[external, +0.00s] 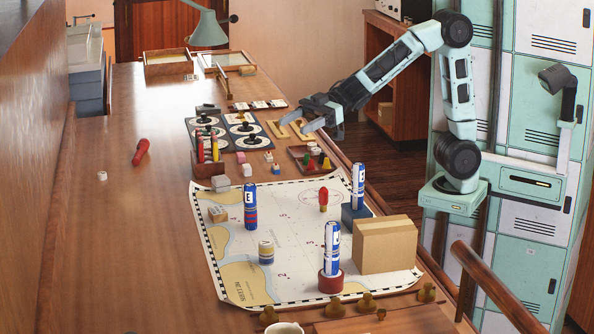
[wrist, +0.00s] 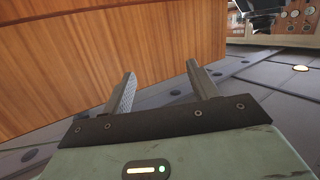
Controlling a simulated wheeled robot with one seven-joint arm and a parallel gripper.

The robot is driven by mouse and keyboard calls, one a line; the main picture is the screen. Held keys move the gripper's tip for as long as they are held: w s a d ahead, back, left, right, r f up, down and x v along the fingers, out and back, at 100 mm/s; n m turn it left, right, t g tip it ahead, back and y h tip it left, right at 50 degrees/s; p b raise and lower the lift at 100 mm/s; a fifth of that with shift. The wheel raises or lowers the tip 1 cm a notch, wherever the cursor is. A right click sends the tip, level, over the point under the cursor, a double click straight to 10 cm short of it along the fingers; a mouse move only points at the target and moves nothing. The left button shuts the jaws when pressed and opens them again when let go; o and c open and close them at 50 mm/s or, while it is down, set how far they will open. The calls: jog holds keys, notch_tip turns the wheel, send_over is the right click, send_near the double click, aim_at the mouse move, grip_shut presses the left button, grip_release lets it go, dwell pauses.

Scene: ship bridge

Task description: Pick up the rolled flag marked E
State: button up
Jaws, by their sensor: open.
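Three rolled flags in blue and white stand upright on the chart in the external view. One (external: 250,208) has a red lower band, shows a letter E and stands at the chart's left. One (external: 358,188) stands in a blue base (external: 355,215) at the back right. One (external: 332,250) stands in a red base (external: 330,283) at the front. The letters on the last two also look like E, but are small. My gripper (external: 297,122) is open and empty beyond the chart, near the table's right edge. In the wrist view its fingers (wrist: 161,70) are apart, with no flag in sight.
A cardboard box (external: 385,246) stands on the chart (external: 290,215), close to two flags. A pen holder (external: 210,170), a small tray (external: 308,160) and dial plates (external: 228,130) lie behind. The table's left side (external: 130,240) is mostly clear.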

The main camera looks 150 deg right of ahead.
jog(key=s+d+f+t+b, duration=0.1)
jog(key=s+d+f+b, duration=0.1)
jog(key=s+d, duration=0.45)
jog(key=s+d+f+t+b, duration=0.1)
jog(key=s+d+f+b, duration=0.15)
jog(key=s+d, duration=0.4)
send_near(245, 192)
jog(key=p+x, duration=0.4)
jog(key=x, duration=0.6)
jog(key=c, duration=1.1)
